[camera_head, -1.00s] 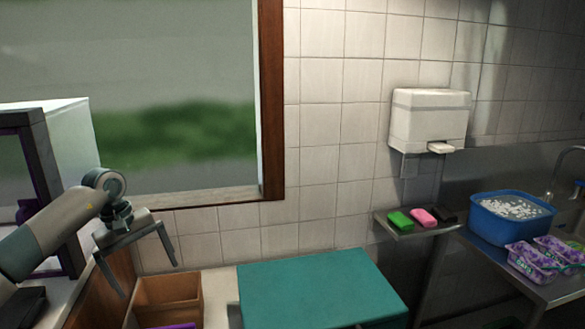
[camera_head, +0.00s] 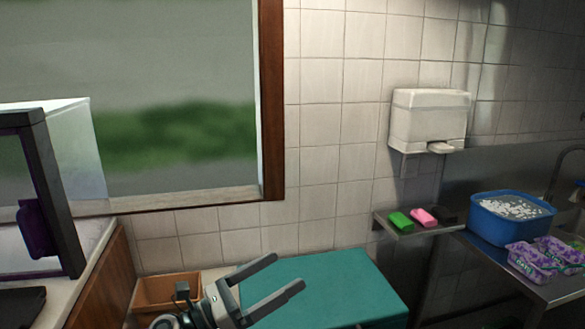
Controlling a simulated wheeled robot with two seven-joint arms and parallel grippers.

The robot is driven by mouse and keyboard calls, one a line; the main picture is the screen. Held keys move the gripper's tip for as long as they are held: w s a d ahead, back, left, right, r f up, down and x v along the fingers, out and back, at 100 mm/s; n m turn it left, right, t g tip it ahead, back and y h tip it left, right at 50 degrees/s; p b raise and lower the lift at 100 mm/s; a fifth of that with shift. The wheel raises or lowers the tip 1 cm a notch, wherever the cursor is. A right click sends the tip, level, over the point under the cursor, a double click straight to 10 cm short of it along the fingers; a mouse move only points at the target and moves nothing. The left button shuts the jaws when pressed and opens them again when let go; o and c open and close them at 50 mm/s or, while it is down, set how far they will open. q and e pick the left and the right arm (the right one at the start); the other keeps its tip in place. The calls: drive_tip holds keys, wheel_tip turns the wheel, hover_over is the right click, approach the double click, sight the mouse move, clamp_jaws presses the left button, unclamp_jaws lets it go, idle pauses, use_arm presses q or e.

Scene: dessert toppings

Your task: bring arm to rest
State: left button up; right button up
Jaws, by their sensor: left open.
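My left gripper (camera_head: 287,272) is low in the middle of the head view. Its two grey fingers are apart with nothing between them. They point up and to the right, in front of the teal surface (camera_head: 340,275). Whether they touch it cannot be told. My left arm comes in at the bottom edge, and most of it is out of view. My right gripper does not show.
A brown box (camera_head: 165,290) stands left of my gripper. A dark-framed case (camera_head: 60,200) stands on the left counter. At right, a shelf holds a green sponge (camera_head: 400,220) and a pink sponge (camera_head: 424,217), near a blue tub (camera_head: 490,225) and purple packs (camera_head: 530,262).

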use_arm(q)
drive_tip(key=a+f+n+t+y, duration=0.5)
drive_tip(key=a+n+t+y, duration=0.45)
drive_tip(key=n, duration=1.15)
drive_tip(key=s+a+f+n+g+y, duration=0.2)
drive_tip(key=s+a+f+n+y, duration=0.25)
drive_tip(key=f+n, duration=0.25)
drive_tip(key=s+a+f+n+g+y, duration=0.35)
drive_tip(key=s+f+n+y, duration=0.2)
drive_tip(key=f, duration=0.25)
drive_tip(key=s+f+n+g, duration=0.4)
drive_tip(key=s+f, duration=0.1)
drive_tip(key=s, duration=0.5)
drive_tip(key=s+a+f+n+g+h, duration=0.1)
drive_tip(key=s+f+n+g, duration=0.3)
drive_tip(key=s, duration=0.5)
drive_tip(key=s+f+n+g, duration=0.3)
drive_tip(key=s+f, duration=0.3)
drive_tip(key=s, duration=0.4)
wheel_tip(320, 180, down, 28)
drive_tip(key=g, duration=0.1)
drive_tip(key=s+a+f, duration=0.1)
drive_tip(key=s+f, duration=0.8)
drive_tip(key=s+a+f+m+g+b, duration=0.1)
drive_tip(key=s+a+f, duration=0.1)
drive_tip(key=s+f, duration=0.7)
drive_tip(key=shift+s+a+f, duration=0.25)
drive_tip(key=shift+s+f, duration=0.15)
